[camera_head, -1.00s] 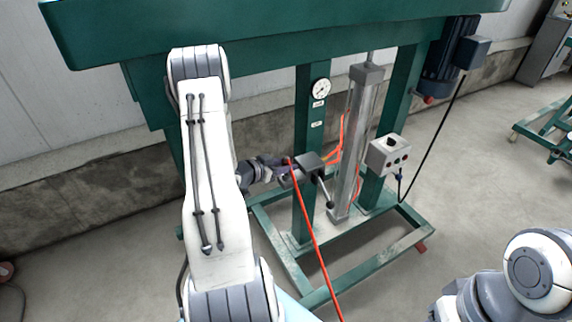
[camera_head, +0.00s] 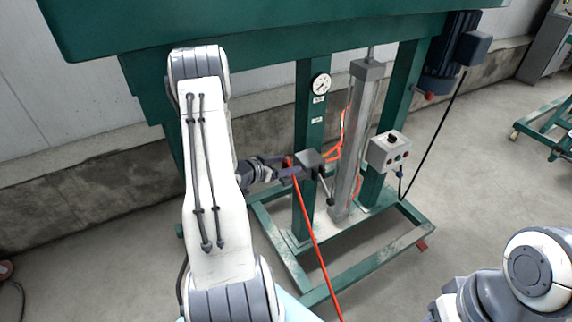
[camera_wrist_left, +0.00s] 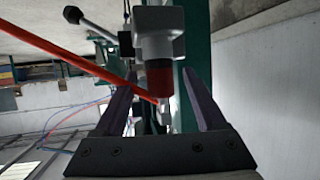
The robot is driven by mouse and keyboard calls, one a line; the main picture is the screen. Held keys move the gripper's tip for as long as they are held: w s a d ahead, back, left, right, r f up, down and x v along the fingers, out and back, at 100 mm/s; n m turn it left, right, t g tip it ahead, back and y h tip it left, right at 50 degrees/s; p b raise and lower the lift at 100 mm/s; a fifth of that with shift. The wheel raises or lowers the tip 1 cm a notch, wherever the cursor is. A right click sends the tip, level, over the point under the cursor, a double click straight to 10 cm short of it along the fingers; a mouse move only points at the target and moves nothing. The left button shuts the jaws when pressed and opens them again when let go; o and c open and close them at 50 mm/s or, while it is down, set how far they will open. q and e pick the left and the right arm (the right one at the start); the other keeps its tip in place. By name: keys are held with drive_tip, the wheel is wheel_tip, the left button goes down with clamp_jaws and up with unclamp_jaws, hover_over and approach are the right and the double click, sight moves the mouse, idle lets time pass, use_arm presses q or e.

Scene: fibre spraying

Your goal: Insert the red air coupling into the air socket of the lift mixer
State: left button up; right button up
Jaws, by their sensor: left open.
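The air socket is a grey fitting (camera_wrist_left: 155,32) on the lift mixer's green post; its block (camera_head: 309,158) shows in the head view. The red air coupling (camera_wrist_left: 158,78) is in line with the fitting and meets its end; how deep it sits I cannot tell. A silver tip (camera_wrist_left: 163,110) points back towards my wrist. A red hose (camera_head: 318,248) hangs from the coupling. My left gripper (camera_head: 286,170) is at the socket. In the left wrist view its fingers (camera_wrist_left: 158,78) are open on either side of the coupling, with gaps visible. My right gripper is out of view.
A black-knobbed lever (camera_head: 325,188) sticks out beside the socket block. A pressure gauge (camera_head: 321,83), a silver cylinder (camera_head: 355,140) and a control box (camera_head: 389,151) are close by. The green base frame (camera_head: 350,275) stands on open floor.

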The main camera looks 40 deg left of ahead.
use_arm(q)
drive_tip(key=v, duration=1)
drive_tip(key=shift+s, duration=0.2)
drive_tip(key=shift+r, duration=0.1)
drive_tip(key=w+d+r+m+g+y+p, duration=0.1)
drive_tip(key=w+d+r+m+g+p, duration=0.1)
drive_tip(key=w+d+r+g, duration=0.4)
drive_tip(key=d+r+m+y+p, duration=0.1)
drive_tip(key=d+r+p, duration=0.25)
drive_tip(key=d, duration=1.25)
drive_tip(key=s+d+r+m+g, duration=0.1)
drive_tip(key=s+d+r+g, duration=0.2)
drive_tip(key=s+d, duration=0.5)
drive_tip(key=s+d+r+m+g+h+p, duration=0.1)
drive_tip(key=s+d+r+g, duration=0.3)
drive_tip(key=s+d, duration=0.5)
drive_tip(key=s, duration=0.6)
drive_tip(key=shift+s+d+r+m+p, duration=0.2)
drive_tip(key=shift+s+r+m+p, duration=0.1)
drive_tip(key=shift+s+m, duration=0.1)
